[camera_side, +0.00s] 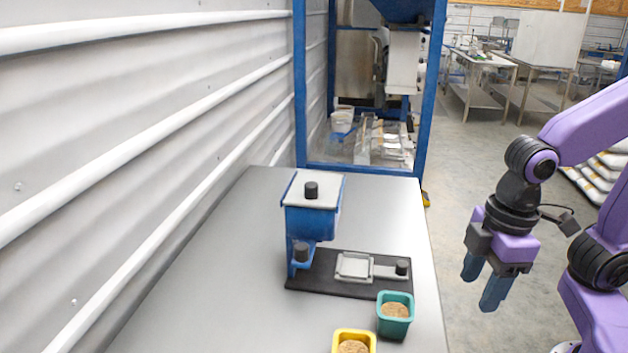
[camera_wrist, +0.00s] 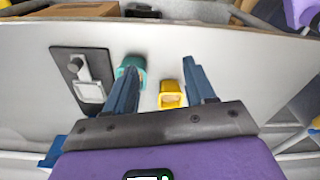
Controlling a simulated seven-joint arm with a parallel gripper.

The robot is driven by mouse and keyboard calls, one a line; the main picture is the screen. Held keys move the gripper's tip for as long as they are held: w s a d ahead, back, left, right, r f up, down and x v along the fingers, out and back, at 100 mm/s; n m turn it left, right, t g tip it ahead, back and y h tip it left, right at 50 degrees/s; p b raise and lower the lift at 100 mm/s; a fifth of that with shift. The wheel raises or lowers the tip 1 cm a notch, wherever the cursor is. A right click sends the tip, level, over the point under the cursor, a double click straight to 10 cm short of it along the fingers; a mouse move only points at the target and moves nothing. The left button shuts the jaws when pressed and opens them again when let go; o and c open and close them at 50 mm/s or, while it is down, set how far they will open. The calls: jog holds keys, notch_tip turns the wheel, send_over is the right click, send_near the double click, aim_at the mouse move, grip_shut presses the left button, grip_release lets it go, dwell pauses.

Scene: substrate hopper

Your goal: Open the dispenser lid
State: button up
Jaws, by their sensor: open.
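The dispenser (camera_side: 310,222) is a blue hopper standing at the left end of a black base plate on the grey table. Its lid (camera_side: 313,188) is a white plate with a black knob (camera_side: 311,190) on top, and it lies flat over the hopper. A second black knob (camera_side: 301,252) sits low on the dispenser's front. My gripper (camera_side: 482,284) is open and empty, pointing down off the right side of the table, well apart from the dispenser. Its two blue fingers (camera_wrist: 163,88) show spread in the wrist view. The lid cannot be made out in the wrist view.
A grey square frame with a handle (camera_side: 354,266) lies on the black base plate (camera_side: 330,285). A teal pot (camera_side: 394,326) and a yellow pot (camera_side: 368,338), each with brown contents, stand near the front. A corrugated wall (camera_side: 130,130) borders the left side. The table's left-front area is clear.

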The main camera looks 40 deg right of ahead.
jog(key=w+a+r+m+t+y, duration=0.1)
jog(key=w+a+r+m, duration=0.35)
jog(key=w+r, duration=0.85)
jog(key=t, duration=0.2)
send_near(311, 184)
jog(key=shift+m+y, duration=0.3)
jog(key=shift+m, duration=0.15)
jog(key=x, duration=0.8)
jog(key=shift+d+f, duration=0.2)
jog(key=shift+f, duration=0.1)
